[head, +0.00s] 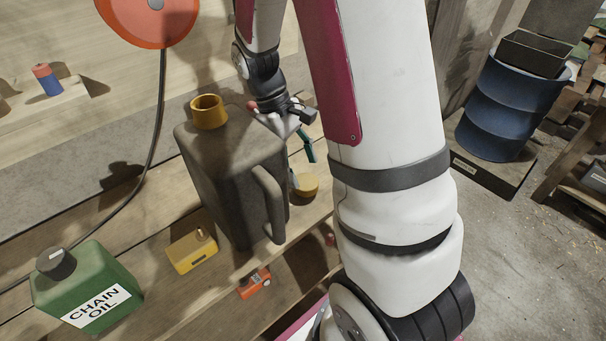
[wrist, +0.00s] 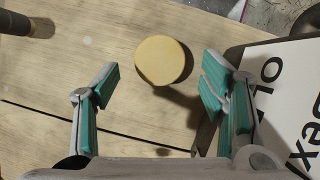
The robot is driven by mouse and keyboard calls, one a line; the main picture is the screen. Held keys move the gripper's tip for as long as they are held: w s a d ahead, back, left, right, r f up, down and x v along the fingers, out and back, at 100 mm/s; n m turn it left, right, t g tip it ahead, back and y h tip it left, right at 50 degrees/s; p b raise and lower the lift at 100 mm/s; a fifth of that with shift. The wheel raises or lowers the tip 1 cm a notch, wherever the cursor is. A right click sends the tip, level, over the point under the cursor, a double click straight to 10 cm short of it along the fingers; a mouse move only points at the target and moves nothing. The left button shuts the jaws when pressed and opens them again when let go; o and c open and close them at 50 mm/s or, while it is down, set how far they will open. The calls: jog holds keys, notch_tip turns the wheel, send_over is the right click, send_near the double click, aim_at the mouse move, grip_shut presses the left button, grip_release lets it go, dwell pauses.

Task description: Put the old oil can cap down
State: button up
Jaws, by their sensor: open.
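The round yellow cap (head: 306,186) lies on the wooden bench right of the dark oil can (head: 215,165). The can stands upright, with an open yellow neck (head: 208,112) on top. In the wrist view the cap (wrist: 163,60) lies flat on the boards, casting a shadow to its lower right. My gripper (wrist: 158,90) is open and empty, its teal-padded fingers spread wide on either side of the cap in that view and not touching it. In the head view my gripper (head: 303,145) is above the cap, partly hidden behind the can.
A blue drum (head: 508,110) stands beyond.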

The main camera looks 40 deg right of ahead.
jog(key=shift+v, duration=2.2)
